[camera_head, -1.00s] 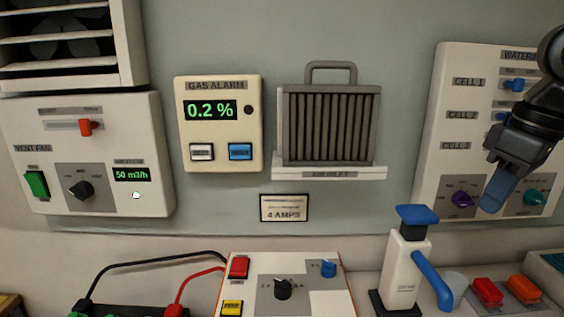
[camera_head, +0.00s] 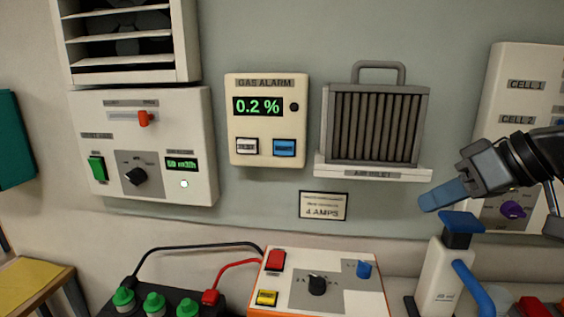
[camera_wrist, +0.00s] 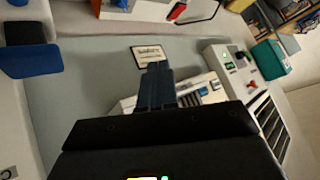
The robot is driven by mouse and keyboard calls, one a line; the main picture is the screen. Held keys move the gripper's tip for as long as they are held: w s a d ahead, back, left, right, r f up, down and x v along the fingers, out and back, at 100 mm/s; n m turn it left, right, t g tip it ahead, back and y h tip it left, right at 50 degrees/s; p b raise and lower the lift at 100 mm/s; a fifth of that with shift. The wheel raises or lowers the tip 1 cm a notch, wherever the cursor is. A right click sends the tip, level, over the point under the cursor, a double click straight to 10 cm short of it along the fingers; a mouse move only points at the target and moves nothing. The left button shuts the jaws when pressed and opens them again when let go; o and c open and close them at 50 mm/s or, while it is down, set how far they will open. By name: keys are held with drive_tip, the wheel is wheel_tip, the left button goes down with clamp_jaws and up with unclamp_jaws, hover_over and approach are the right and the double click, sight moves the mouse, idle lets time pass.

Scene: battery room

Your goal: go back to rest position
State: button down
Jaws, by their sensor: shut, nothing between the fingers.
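My gripper (camera_head: 440,196) is at the right of the head view, its blue fingers shut together and empty, pointing left. It appears just above the blue top of the white dispenser (camera_head: 440,277), in front of the wall below the air inlet. In the wrist view my gripper (camera_wrist: 157,68) points up the picture, toward the 4 AMPS label (camera_wrist: 147,55). The dispenser's blue top (camera_wrist: 30,60) shows at the left of that view. Nothing is held.
The air inlet filter (camera_head: 375,125), gas alarm panel (camera_head: 267,120) and vent fan panel (camera_head: 148,185) are on the wall. The charger box (camera_head: 330,300) and a battery with green caps (camera_head: 155,303) stand below. The wall space around the 4 AMPS label (camera_head: 323,206) is clear.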

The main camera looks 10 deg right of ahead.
drive_tip(key=w+a+f+m+t+y, duration=0.1)
drive_tip(key=a+m+t+y, duration=0.15)
drive_tip(key=a, duration=0.25)
drive_tip(key=w+a+f+m+t+y, duration=0.1)
drive_tip(key=w+a+t, duration=0.1)
drive_tip(key=a+t, duration=0.3)
drive_tip(key=s+a+f+m+t+h, duration=0.2)
drive_tip(key=s+a+f+m+h, duration=0.15)
drive_tip(key=f, duration=0.25)
drive_tip(key=s+f+m+h, duration=0.45)
drive_tip(key=s+f, duration=0.75)
drive_tip(key=s, duration=0.3)
drive_tip(key=s+d+n+g, duration=0.1)
drive_tip(key=s+d+n, duration=0.2)
drive_tip(key=s, duration=0.8)
drive_tip(key=s+d+f+n+h+b, duration=0.1)
drive_tip(key=s+d+n, duration=0.2)
drive_tip(key=s, duration=0.9)
drive_tip(key=shift+f+n+g, duration=0.25)
drive_tip(key=shift+n+g, duration=0.1)
drive_tip(key=shift+n, duration=0.6)
